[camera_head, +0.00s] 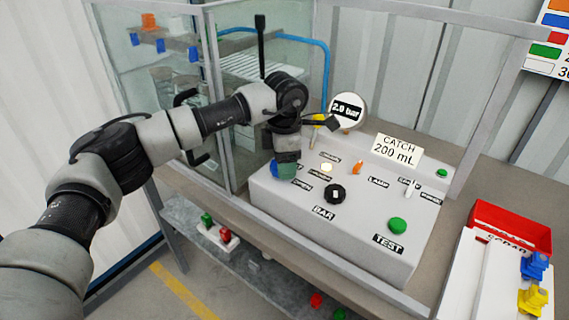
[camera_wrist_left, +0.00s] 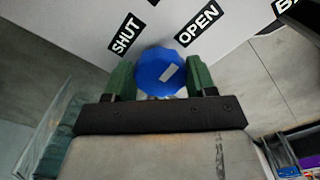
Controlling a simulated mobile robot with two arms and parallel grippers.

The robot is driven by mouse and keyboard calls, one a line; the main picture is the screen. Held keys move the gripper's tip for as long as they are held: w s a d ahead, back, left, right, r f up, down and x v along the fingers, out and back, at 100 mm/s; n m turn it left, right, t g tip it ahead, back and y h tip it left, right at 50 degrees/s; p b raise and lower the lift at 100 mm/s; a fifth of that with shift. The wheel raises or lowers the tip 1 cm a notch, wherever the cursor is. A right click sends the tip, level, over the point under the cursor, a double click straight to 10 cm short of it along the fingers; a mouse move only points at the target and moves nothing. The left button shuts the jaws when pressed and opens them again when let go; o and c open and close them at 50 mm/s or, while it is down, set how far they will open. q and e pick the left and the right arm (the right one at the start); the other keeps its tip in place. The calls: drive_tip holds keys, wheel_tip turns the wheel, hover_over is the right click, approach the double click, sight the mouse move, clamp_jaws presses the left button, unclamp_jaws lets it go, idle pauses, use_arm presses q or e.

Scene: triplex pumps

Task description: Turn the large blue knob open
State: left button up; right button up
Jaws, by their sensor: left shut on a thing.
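The large blue knob (camera_wrist_left: 157,66) sits on the grey control panel (camera_head: 330,222) between the green fingers of my left gripper (camera_wrist_left: 160,78), which is shut on it from both sides. A white mark on the knob slants up and to the right in the left wrist view. The SHUT label (camera_wrist_left: 125,33) is up and left of the knob, the OPEN label (camera_wrist_left: 198,24) up and right. In the head view, my left gripper (camera_head: 284,170) reaches down over the panel's back left corner and partly hides the knob (camera_head: 274,169). My right gripper is not in view.
A black knob (camera_head: 335,193), a green TEST button (camera_head: 397,225), an orange switch (camera_head: 357,168) and a round gauge reading 2.0 bar (camera_head: 347,110) are nearby. A glass enclosure (camera_head: 235,90) stands left of the panel. A red tray (camera_head: 512,228) is at the right.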

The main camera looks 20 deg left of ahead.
use_arm(q)
drive_tip(key=shift+m, duration=0.6)
drive_tip(key=shift+r, duration=0.1)
drive_tip(key=o, duration=0.9)
wheel_tip(320, 180, up, 11)
drive_tip(key=shift+f+b, duration=0.15)
drive_tip(key=shift+b, duration=0.4)
drive_tip(key=shift+s+f, duration=0.1)
